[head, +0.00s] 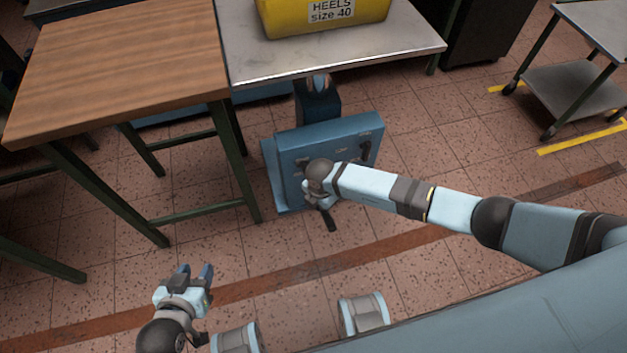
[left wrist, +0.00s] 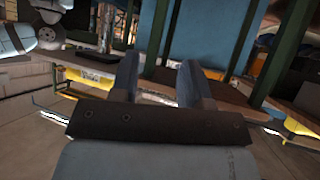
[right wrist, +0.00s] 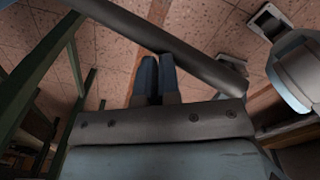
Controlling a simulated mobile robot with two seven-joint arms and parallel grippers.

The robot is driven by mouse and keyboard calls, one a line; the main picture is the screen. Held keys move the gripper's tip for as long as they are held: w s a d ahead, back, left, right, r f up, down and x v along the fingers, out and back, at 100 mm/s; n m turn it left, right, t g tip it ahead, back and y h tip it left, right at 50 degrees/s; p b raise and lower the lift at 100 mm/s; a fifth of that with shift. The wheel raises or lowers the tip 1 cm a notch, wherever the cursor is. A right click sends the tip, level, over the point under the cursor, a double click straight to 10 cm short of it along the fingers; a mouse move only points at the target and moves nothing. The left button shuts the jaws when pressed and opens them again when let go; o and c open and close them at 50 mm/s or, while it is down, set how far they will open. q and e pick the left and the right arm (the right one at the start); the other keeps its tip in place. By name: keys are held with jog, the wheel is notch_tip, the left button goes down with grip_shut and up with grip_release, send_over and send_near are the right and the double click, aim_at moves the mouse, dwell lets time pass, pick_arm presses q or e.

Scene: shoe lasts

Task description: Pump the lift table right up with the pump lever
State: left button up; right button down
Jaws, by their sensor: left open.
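The lift table's steel top (head: 350,50) carries a yellow crate and sits above a blue column and blue base unit (head: 360,130). My right gripper (head: 320,200) is low in front of this unit, small and partly hidden by its own wrist. A dark bar, probably the pump lever (head: 329,220), shows just below it. In the right wrist view the fingers (right wrist: 157,78) are close together, and a thick grey bar (right wrist: 175,45) crosses at their tips; contact cannot be told. My left gripper (head: 193,275) is open and empty above the floor; its spread fingers show in the left wrist view (left wrist: 157,85).
A wooden-topped table (head: 120,60) with green legs stands left, beside the lift table. The yellow crate (head: 320,15) is labelled HEELS size 40. A grey trolley (head: 575,90) stands at the right by yellow floor lines. The tiled floor in front is clear.

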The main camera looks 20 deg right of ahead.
jog(key=f, duration=0.1)
jog(key=f+b, duration=0.1)
jog(key=shift+d+f, duration=0.3)
notch_tip(320, 180, up, 6)
jog(key=p, duration=0.5)
jog(key=shift+w+f, duration=0.1)
jog(key=shift+f, duration=0.05)
jog(key=shift+a+f, duration=0.1)
jog(key=shift+f, duration=0.05)
